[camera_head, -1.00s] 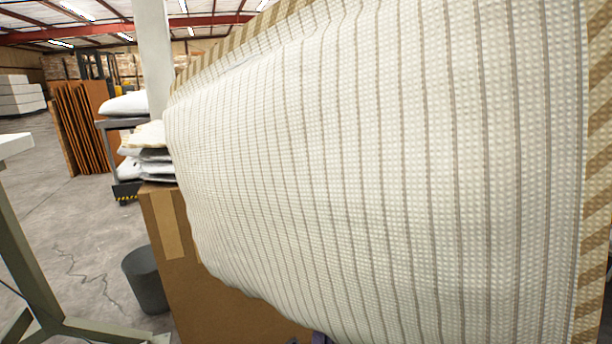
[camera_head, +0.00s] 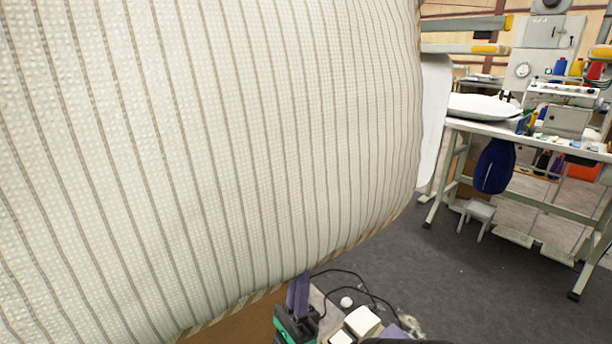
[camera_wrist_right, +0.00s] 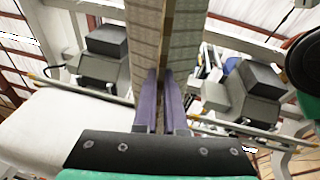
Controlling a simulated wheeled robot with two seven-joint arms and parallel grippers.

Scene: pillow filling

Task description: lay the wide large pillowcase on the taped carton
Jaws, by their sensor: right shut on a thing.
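The large pillowcase (camera_head: 220,150), cream with thin grey-brown stripes, hangs close in front of me and fills the left and middle of the head view. My right gripper (camera_head: 300,292), with purple fingers, is at its lower edge. In the right wrist view, my right gripper (camera_wrist_right: 160,85) is shut on the edge of the pillowcase (camera_wrist_right: 145,40), which rises away from the fingers. A brown surface (camera_head: 240,326), probably the carton, shows below the pillowcase; the rest of it is hidden. My left gripper is not in view.
A sewing workbench (camera_head: 470,128) with a white pillow (camera_head: 482,107), thread spools and machines stands at the right. A small grey stool (camera_head: 478,212) is by it. Dark floor (camera_head: 480,285) between me and the bench is clear.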

